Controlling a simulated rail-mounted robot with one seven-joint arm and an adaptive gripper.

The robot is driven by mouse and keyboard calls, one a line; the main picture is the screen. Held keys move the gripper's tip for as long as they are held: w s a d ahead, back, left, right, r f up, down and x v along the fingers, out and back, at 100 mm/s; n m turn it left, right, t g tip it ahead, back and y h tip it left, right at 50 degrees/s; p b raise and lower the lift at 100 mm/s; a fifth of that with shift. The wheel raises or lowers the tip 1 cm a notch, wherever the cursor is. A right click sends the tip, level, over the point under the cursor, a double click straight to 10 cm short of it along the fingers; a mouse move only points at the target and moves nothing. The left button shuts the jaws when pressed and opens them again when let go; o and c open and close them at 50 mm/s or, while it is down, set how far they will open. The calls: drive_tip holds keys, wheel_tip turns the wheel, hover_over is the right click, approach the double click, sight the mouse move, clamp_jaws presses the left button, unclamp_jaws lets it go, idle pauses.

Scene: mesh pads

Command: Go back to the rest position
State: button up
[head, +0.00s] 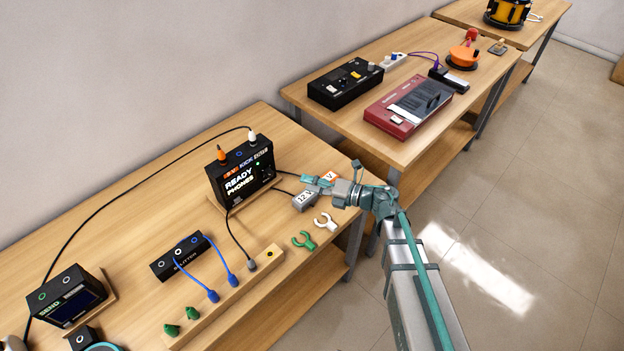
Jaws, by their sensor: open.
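My arm reaches up from the bottom right, over the floor beside the near bench. My gripper (316,182), teal and grey, points left over the right end of that bench. It is open, and I see nothing held in it. It appears close to a grey block marked 12 V (304,201), but I cannot tell the gap or height between them. An orange-and-white tag (328,178) shows just behind the gripper, partly hidden by it.
The near bench (130,180) holds a black READY PHONES box (241,172), a splitter (180,257) with blue cables, a SEND box (68,295), and green (304,241) and white (326,221) clips. A red recorder (408,106) sits on the bench behind. Floor (530,200) at right is clear.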

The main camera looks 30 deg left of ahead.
drive_tip(key=shift+w, duration=0.1)
drive_tip(key=w+d+r+m+t+h, duration=0.1)
drive_tip(key=w+d+m+t+h, duration=0.4)
drive_tip(key=w+d+m+t, duration=1.05)
drive_tip(key=w+d+f+m+g+h, duration=0.1)
drive_tip(key=d+f+m+h, duration=0.3)
drive_tip(key=d, duration=0.4)
drive_tip(key=d+f+m+g+h, duration=0.2)
drive_tip(key=d+f+m+h, duration=0.15)
drive_tip(key=d+m, duration=0.45)
drive_tip(key=w+d+f+m+g+h, duration=0.15)
drive_tip(key=d+m+h, duration=0.3)
drive_tip(key=d, duration=0.45)
drive_tip(key=s+d+f+m+g+h, duration=0.1)
drive_tip(key=s+d+f+m+g, duration=0.5)
drive_tip(key=s, duration=0.4)
drive_tip(key=s+f+m+g, duration=0.1)
drive_tip(key=s+f+g, duration=0.2)
drive_tip(key=s+f, duration=0.4)
drive_tip(key=s+f+g+y, duration=0.1)
drive_tip(key=s+f+g, duration=0.3)
drive_tip(key=s, duration=1.5)
drive_tip(key=s+f+m+g, duration=0.1)
drive_tip(key=s+f+g, duration=0.3)
drive_tip(key=s+f, duration=0.6)
drive_tip(key=s, duration=0.3)
drive_tip(key=shift+s+m+y, duration=0.15)
drive_tip(key=shift+m+y, duration=0.15)
